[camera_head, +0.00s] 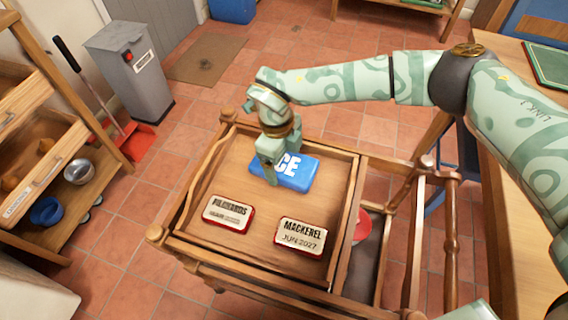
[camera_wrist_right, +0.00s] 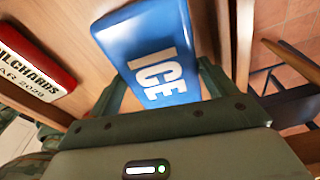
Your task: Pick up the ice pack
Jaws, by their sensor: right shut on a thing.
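The ice pack (camera_head: 298,174) is a blue block with white "ICE" lettering, on the wooden tray (camera_head: 334,224) of a cart in the head view. My right gripper (camera_head: 268,172) comes down over its left part and is shut on it. In the right wrist view the ice pack (camera_wrist_right: 150,52) sits between the two fingers of my right gripper (camera_wrist_right: 160,88). I cannot tell whether the pack is clear of the tray floor. My left gripper is not in view.
A pilchards tin (camera_head: 228,214) and a mackerel tin (camera_head: 301,238) lie on the tray in front of the ice pack. Raised rims edge the tray. A shelf unit (camera_head: 62,170) stands left, a grey bin (camera_head: 132,72) behind it, and a wooden counter (camera_head: 500,150) right.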

